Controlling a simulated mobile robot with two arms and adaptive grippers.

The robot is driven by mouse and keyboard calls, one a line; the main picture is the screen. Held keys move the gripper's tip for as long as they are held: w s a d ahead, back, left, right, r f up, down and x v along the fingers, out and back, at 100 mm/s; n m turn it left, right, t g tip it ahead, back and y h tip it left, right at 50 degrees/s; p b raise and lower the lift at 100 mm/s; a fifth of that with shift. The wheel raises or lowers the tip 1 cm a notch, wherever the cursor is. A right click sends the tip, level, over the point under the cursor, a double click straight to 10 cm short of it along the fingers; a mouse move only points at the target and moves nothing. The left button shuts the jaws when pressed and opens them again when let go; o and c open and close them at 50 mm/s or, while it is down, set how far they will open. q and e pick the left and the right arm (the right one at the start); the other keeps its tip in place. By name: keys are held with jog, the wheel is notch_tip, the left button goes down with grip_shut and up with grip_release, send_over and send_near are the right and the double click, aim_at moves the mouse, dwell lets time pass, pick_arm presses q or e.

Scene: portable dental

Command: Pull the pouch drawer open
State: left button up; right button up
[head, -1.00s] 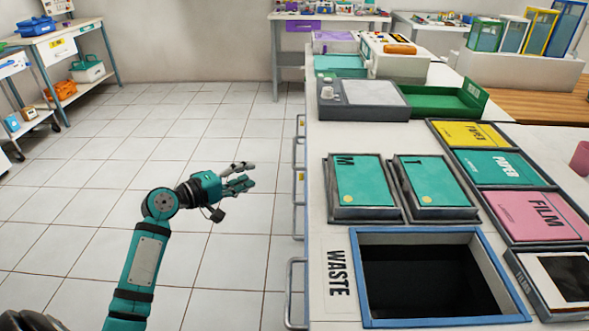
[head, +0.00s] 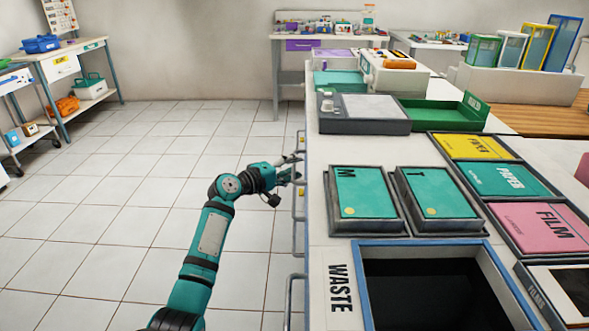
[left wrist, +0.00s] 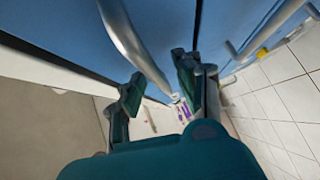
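My left gripper (head: 293,168) is at the left side of the counter, close to the metal handles on its drawer fronts. In the left wrist view, my left gripper (left wrist: 158,78) is open, with one finger on either side of a metal bar handle (left wrist: 132,45). The handle runs between the fingers, and I see no clear grip on it. It stands out from a blue drawer front (left wrist: 72,28). No label shows on the front, so I cannot tell whether this is the pouch drawer. My right gripper is out of view.
The counter top holds two teal-lidded boxes marked M (head: 366,192) and T (head: 440,194), and a blue-framed waste opening (head: 480,243). Another handle (head: 290,300) sticks out nearer me. The tiled floor (head: 130,210) to the left is clear.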

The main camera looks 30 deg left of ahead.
pick_arm(q)
jog(key=shift+w+d, duration=0.15)
jog(key=shift+w, duration=0.35)
grip_shut()
